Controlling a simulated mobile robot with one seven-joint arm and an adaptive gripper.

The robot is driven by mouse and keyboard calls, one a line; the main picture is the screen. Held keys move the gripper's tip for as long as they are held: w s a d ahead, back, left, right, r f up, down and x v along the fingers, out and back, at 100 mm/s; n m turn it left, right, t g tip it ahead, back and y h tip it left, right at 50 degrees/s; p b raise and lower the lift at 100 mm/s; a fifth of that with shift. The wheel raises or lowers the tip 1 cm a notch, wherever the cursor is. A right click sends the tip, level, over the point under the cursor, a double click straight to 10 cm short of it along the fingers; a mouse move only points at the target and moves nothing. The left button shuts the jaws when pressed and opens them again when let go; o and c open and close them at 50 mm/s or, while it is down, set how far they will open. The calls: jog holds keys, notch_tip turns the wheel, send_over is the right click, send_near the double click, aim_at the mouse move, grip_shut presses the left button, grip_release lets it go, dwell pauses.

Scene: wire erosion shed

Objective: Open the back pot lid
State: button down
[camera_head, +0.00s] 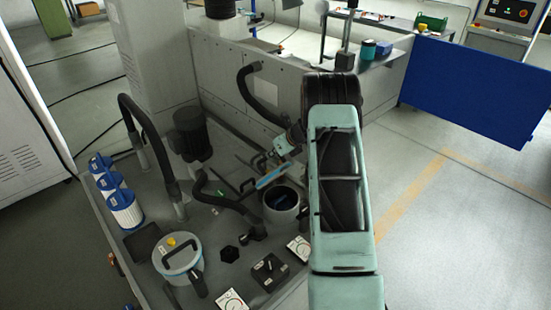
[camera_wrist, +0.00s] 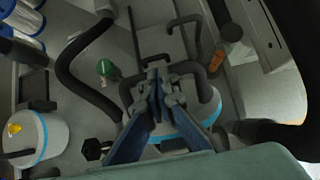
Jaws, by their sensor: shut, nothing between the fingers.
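The back pot (camera_head: 282,214) is a grey round pot, and its dark inside shows from above. Its lid (camera_head: 271,178), pale with a blue rim, is tilted up at the pot's far left side, seen nearly edge-on. My gripper (camera_head: 272,157) is just behind the raised lid, shut and empty. In the wrist view my gripper's (camera_wrist: 158,78) blue fingers meet in front of the lid (camera_wrist: 207,117) and hide much of it. I cannot tell whether they touch it.
The front pot (camera_head: 179,262) has its lid on, with a black handle and yellow knob. Black hoses (camera_head: 150,140) arch over the deck left of the back pot. White filter cartridges (camera_head: 124,209) stand at the left. Dials and a black box (camera_head: 270,272) sit near the front edge.

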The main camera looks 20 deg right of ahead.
jog(key=w+a+f+b, duration=0.2)
jog(key=w+a+b, duration=0.1)
jog(key=w, duration=0.8)
jog(key=shift+w+a, duration=0.4)
jog(key=shift+a, duration=0.2)
